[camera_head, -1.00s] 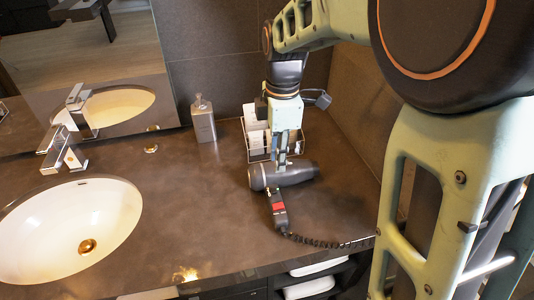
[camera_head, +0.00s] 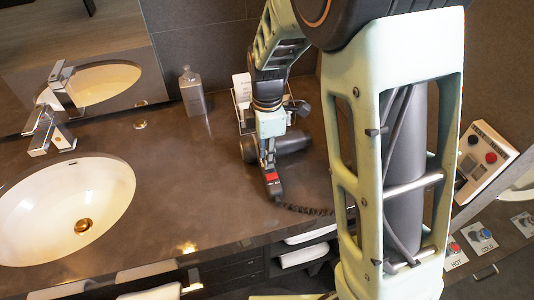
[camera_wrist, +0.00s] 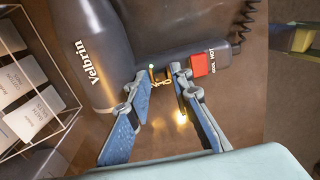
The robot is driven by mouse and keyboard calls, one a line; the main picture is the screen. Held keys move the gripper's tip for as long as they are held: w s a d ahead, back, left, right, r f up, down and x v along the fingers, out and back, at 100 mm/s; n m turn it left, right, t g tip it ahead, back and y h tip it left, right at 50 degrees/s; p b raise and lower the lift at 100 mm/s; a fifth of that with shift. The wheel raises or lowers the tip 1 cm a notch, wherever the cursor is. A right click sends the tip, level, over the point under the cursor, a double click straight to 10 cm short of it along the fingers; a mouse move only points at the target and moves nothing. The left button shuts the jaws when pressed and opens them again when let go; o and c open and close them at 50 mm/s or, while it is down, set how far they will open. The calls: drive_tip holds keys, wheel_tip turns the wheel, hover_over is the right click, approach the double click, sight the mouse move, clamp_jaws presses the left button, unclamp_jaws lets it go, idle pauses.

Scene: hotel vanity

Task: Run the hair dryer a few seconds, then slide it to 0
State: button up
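The dark hair dryer (camera_head: 292,142) lies on the vanity counter, its barrel across the picture and its handle toward the front edge. In the wrist view its barrel (camera_wrist: 90,50) reads "Velbrin". The handle carries a red part (camera_wrist: 203,64) beside the words COOL and HOT. My gripper (camera_head: 267,165) is low over the handle, on the barrel side of the red part. In the wrist view my gripper's (camera_wrist: 163,74) blue fingers are partly apart, with a small gold-coloured part between or behind the tips. Contact cannot be told. The slider position and whether the dryer runs are not readable.
A wire basket with white boxes (camera_wrist: 28,90) stands behind the dryer. A grey bottle (camera_head: 192,92) is at the back. The sink (camera_head: 60,205) and faucet (camera_head: 45,130) are left; the counter (camera_head: 190,180) between is clear. A coiled cord (camera_head: 308,210) runs right from the handle.

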clamp_jaws()
idle(0.3)
drive_tip(key=shift+s+d+b, duration=0.2)
drive_tip(key=shift+s+b, duration=0.2)
drive_tip(key=shift+s, duration=0.25)
unclamp_jaws()
